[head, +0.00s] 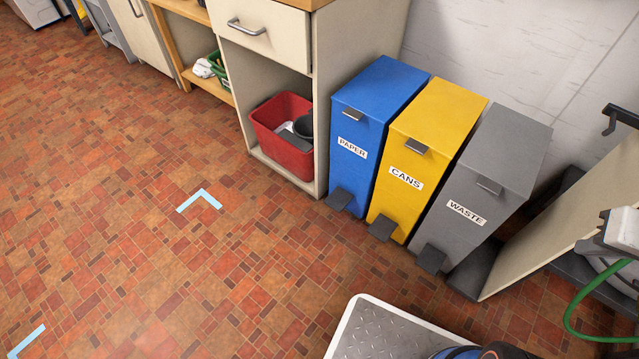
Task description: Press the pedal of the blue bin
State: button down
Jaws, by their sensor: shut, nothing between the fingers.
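The blue bin (376,110), labelled PAPER, stands upright at the left end of a row of three bins, against the cabinet's side. Its lid is shut, with a small grey handle (350,113) at the top front edge. Its dark grey pedal (339,200) sticks out at floor level from the front and looks unobstructed. My gripper is not in the head view, so its place relative to the pedal does not show.
The yellow CANS bin (428,130) and grey WASTE bin (487,165) stand to the right, each with its own pedal. A red tub (285,145) sits in the open cabinet (257,90). A green hose (572,310) hangs at right. The tiled floor (240,270) in front is clear.

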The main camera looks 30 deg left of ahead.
aim_at(338, 198)
jog(key=u, duration=1.05)
